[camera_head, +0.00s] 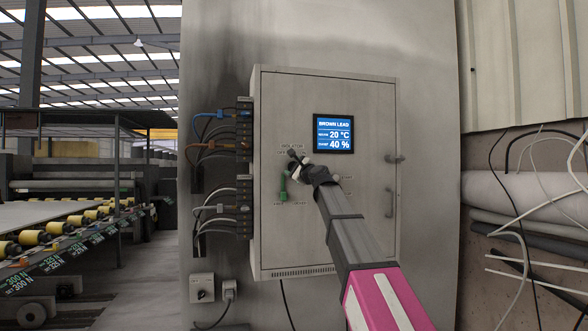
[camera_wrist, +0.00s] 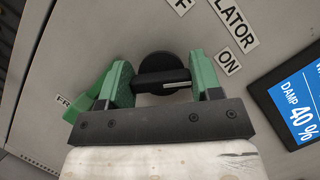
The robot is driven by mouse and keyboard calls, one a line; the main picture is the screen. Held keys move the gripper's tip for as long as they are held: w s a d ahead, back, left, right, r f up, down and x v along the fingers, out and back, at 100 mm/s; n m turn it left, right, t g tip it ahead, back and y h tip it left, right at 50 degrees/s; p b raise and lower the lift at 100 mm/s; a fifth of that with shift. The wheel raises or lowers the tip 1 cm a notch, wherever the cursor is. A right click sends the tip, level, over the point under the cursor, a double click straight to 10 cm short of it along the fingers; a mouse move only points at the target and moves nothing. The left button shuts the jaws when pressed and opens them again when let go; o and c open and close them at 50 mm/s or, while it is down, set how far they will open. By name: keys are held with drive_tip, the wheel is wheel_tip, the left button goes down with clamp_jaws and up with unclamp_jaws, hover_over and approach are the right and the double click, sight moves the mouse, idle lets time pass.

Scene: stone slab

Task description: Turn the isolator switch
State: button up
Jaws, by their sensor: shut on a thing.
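The isolator switch (camera_wrist: 161,78) is a black round knob with a bar handle on the grey cabinet door, below the label "ISOLATOR" with "OFF" and "ON" marks. My gripper (camera_wrist: 163,77) has green fingers, one on each side of the bar, and is shut on it. In the wrist view the bar lies nearly level, with a pale line on its right part. In the head view my gripper (camera_head: 295,165) reaches the isolator switch (camera_head: 293,154) from the lower right, and my arm hides part of the door.
A green handle (camera_head: 283,188) is just below the switch. Plugged cables (camera_head: 215,135) line the cabinet's left side. A door handle (camera_head: 390,203) is at the right.

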drive_tip(key=n+g, duration=0.1)
drive_tip(key=n, duration=0.3)
drive_tip(key=shift+g, duration=0.3)
drive_tip(key=n, duration=0.2)
drive_tip(key=n+g, duration=0.1)
drive_tip(key=n, duration=0.1)
drive_tip(key=shift+f+g+h, duration=0.1)
drive_tip(key=shift+g+h, duration=0.2)
drive_tip(key=shift+h, duration=0.1)
drive_tip(key=n+h, duration=0.1)
drive_tip(key=n, duration=0.2)
drive_tip(key=shift+g, duration=0.3)
drive_tip(key=shift+f+n+h, duration=0.1)
drive_tip(key=shift+n+h, duration=0.7)
drive_tip(key=shift+n, duration=0.6)
drive_tip(key=o, duration=0.9)
drive_tip(key=v, duration=1.1)
drive_tip(key=shift+w, duration=0.1)
